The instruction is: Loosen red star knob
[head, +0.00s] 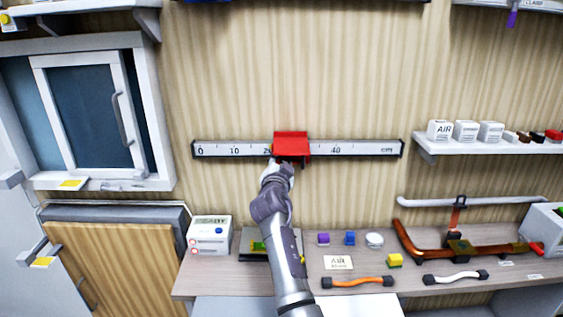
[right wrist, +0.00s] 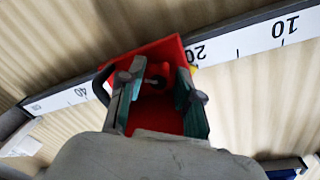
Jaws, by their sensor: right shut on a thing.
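A red slider (head: 291,144) sits on the white ruler rail (head: 222,149) on the wall, between the 20 and 40 marks. My right gripper (head: 283,166) is up against the slider's lower left part from below. In the right wrist view, the two fingers of my right gripper (right wrist: 160,84) are around a small dark red knob (right wrist: 157,74) at the front of the red slider (right wrist: 145,51). The knob's star shape is not clear, and the fingers partly hide it. In the head view the knob is hidden. My left gripper is not in view.
A shelf (head: 490,147) with small boxes is at right. The wall around the rail is clear.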

